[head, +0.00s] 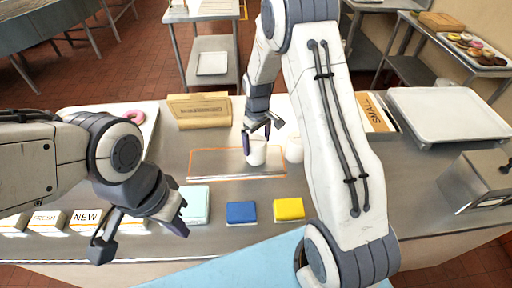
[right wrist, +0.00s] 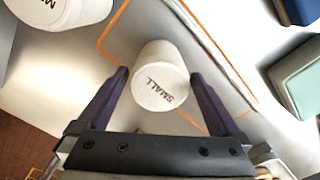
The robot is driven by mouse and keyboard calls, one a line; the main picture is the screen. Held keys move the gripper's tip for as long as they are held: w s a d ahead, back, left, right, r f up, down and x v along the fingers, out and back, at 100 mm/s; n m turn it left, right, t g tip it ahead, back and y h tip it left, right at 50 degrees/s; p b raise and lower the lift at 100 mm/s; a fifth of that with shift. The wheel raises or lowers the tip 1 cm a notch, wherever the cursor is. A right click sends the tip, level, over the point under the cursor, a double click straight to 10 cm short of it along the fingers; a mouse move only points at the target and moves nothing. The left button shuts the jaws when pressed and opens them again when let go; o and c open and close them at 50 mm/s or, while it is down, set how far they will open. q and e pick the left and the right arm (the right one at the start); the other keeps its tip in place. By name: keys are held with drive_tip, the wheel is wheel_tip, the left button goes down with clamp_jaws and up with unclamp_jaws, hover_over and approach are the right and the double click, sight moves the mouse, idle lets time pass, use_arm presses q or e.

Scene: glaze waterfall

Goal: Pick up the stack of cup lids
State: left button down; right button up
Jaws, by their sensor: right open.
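A white round stack marked SMALL (right wrist: 160,82), seemingly the cup lids, stands on the metal counter inside an orange outline. It also shows in the head view (head: 256,155), just below my right gripper (head: 262,128). In the right wrist view my right gripper (right wrist: 158,74) is open, with one finger on each side of the stack; I cannot tell whether they touch it. A second white stack (right wrist: 62,8), its lettering partly cut off, stands beside it and shows in the head view (head: 294,150). My left gripper (head: 140,232) is open and empty over the counter's front left.
Mint (head: 195,204), blue (head: 241,212) and yellow (head: 289,209) blocks lie in front of the outline. A cardboard box (head: 199,111) stands behind it. A SMALL sign (head: 374,112), a white tray (head: 450,110) and a metal dispenser (head: 478,180) are at right.

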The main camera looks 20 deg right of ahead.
drive_tip(key=c, duration=1.1)
